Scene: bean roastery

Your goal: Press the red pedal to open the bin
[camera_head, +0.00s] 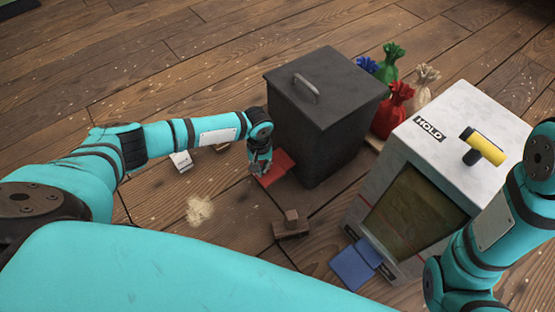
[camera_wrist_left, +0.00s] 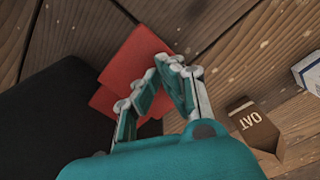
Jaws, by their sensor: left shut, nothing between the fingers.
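A dark grey bin (camera_head: 318,118) with a flat lid and a light handle stands on the wooden floor. Its lid is shut. The red pedal (camera_head: 277,167) sticks out low at the bin's left side, and it also shows in the left wrist view (camera_wrist_left: 137,58). My left gripper (camera_head: 258,169) is shut and empty. It is over the pedal's left part; I cannot tell whether it touches. In the left wrist view its fingertips (camera_wrist_left: 166,62) come together in front of the pedal's edge. My right gripper is not in view; only my right arm shows.
A white cabinet (camera_head: 460,110) marked HOLD, with a yellow-handled knob (camera_head: 487,150) and a blue pedal (camera_head: 352,270), stands right of the bin. Coloured sacks (camera_head: 392,112) stand behind.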

